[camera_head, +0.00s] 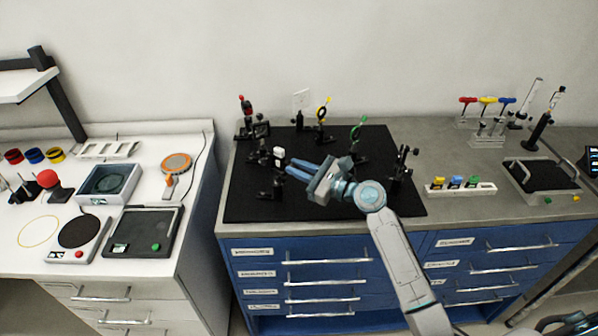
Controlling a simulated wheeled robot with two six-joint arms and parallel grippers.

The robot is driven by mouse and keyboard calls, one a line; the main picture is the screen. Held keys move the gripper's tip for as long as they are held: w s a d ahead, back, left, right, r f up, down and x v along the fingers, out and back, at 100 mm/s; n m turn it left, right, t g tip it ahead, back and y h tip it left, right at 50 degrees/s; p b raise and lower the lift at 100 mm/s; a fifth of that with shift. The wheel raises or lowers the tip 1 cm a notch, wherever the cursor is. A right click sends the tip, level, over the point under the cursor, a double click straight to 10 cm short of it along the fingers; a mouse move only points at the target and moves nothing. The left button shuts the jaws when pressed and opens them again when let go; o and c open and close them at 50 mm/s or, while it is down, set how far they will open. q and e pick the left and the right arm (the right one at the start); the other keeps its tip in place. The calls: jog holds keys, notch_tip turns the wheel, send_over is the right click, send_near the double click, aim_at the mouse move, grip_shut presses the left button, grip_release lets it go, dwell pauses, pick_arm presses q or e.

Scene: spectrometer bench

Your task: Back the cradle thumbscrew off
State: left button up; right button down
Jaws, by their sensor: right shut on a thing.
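My right gripper (288,169) reaches in from the lower right over the black breadboard (330,211). Its blue fingers point left and are closed at the tips, beside a small black cradle mount (268,190) near the board's left side. The fingers are shut on the cradle thumbscrew, which is too small and covered to make out. How far the screw is turned cannot be seen. My left gripper is not in view.
Mounts with red, yellow (323,107) and green (360,128) tops stand at the board's back. A black post mount (402,165) stands right of my gripper. The board's front strip is clear. A white bench (196,190) with instruments lies left, across a gap.

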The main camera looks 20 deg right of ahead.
pick_arm(q)
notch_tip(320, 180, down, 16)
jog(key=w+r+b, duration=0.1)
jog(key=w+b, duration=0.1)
jog(key=b, duration=1.4)
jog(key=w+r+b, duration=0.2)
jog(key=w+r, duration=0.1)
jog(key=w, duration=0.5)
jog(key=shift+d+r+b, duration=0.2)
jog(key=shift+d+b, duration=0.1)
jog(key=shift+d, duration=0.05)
pick_arm(e)
jog(key=shift+f+n, duration=0.15)
jog(key=shift+n, duration=6.35)
jog(key=shift+f+n, duration=0.1)
jog(key=shift+n, duration=6.4)
jog(key=c, duration=1.4)
grip_release()
jog(key=shift+r, duration=0.1)
